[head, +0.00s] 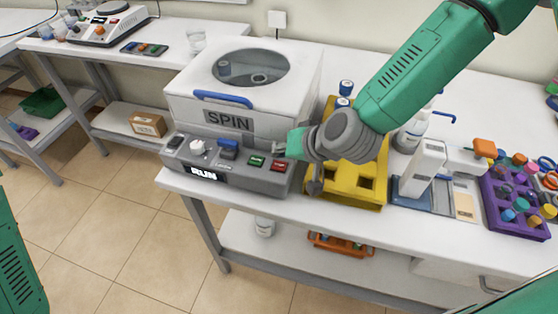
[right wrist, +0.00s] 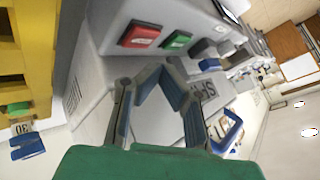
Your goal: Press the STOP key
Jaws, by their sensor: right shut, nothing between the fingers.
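The STOP key looks to be the red key (head: 278,166) on the right end of the centrifuge's sloping grey panel (head: 235,178); its lettering is too small to read. In the right wrist view the red key (right wrist: 140,36) is beyond the fingers, uncovered. A green key (head: 256,161) is beside it, also in the right wrist view (right wrist: 176,41). My right gripper (head: 283,152) is shut and empty, close behind and above the red key in the head view. In the right wrist view its fingers (right wrist: 158,75) appear apart from both keys. My left gripper is out of view.
The white centrifuge (head: 240,85), marked SPIN, stands behind the panel, whose display reads RUN. A yellow rack (head: 352,190) stands close on the right. A purple rack (head: 515,205) is at the far right.

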